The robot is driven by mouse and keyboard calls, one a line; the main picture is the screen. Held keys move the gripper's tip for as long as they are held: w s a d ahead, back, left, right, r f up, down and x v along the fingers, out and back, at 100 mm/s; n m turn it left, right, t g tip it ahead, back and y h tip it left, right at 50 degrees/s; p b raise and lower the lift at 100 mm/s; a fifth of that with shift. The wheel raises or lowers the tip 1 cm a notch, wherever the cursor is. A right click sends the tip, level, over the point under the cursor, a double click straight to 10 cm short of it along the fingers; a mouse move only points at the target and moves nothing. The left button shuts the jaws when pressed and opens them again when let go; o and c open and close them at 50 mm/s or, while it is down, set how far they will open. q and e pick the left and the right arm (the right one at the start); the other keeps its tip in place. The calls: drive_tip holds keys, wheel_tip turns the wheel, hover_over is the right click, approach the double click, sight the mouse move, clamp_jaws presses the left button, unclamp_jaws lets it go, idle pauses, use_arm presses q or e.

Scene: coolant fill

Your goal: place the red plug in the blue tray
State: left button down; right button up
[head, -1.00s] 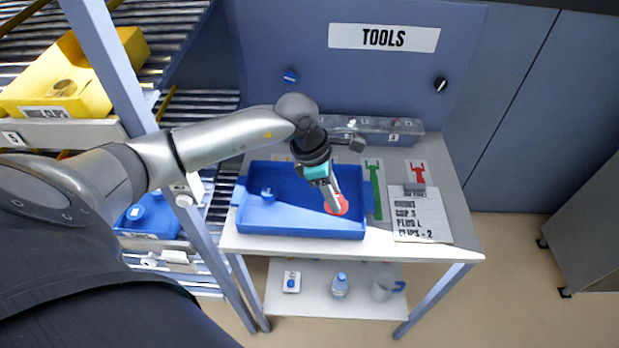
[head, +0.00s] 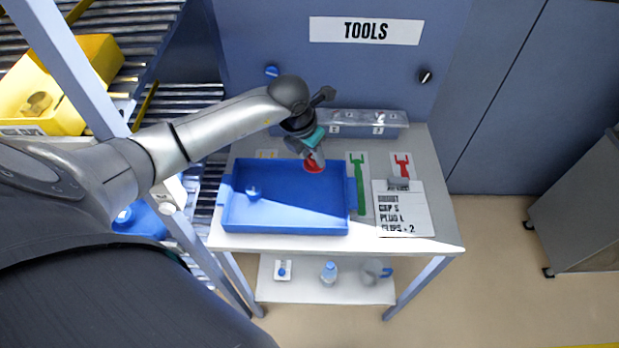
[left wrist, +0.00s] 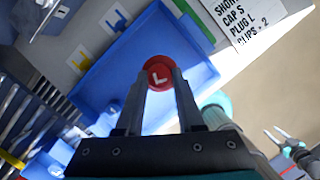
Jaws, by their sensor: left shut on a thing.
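The red plug (head: 314,167) is round and marked with an L in the left wrist view (left wrist: 157,74). My left gripper (head: 313,160) is shut on it, with its fingers on the plug in the left wrist view (left wrist: 159,82). In the head view the plug overlaps the back rim of the blue tray (head: 285,229), right of its middle; its height above the tray is hard to tell. A small blue cap (head: 253,191) is in the tray's left part. My right gripper (left wrist: 277,133) shows small at the right of the left wrist view, fingers apart, and is outside the head view.
A printed list (head: 402,212) and green (head: 359,185) and red (head: 402,164) tool cards lie right of the tray. A clear-lidded bin (head: 375,123) stands behind. The lower shelf holds a bottle (head: 329,271) and a jug (head: 374,270). A rack post stands left.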

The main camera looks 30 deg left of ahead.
use_arm(q)
wheel_tip(320, 180, down, 14)
drive_tip(key=b, duration=1)
drive_tip(key=shift+w+r, duration=0.1)
drive_tip(key=shift+r, duration=0.2)
use_arm(e)
wheel_tip(320, 180, down, 11)
drive_tip(key=shift+r, duration=0.15)
use_arm(q)
drive_tip(key=c, duration=1)
unclamp_jaws()
drive_tip(key=shift+f, duration=0.2)
drive_tip(key=o, duration=0.5)
drive_tip(key=shift+r, duration=0.2)
drive_tip(key=p+v, duration=1.1)
drive_tip(key=v, duration=0.1)
drive_tip(key=shift+p, duration=0.35)
use_arm(e)
wheel_tip(320, 180, up, 12)
drive_tip(key=shift+f, duration=0.25)
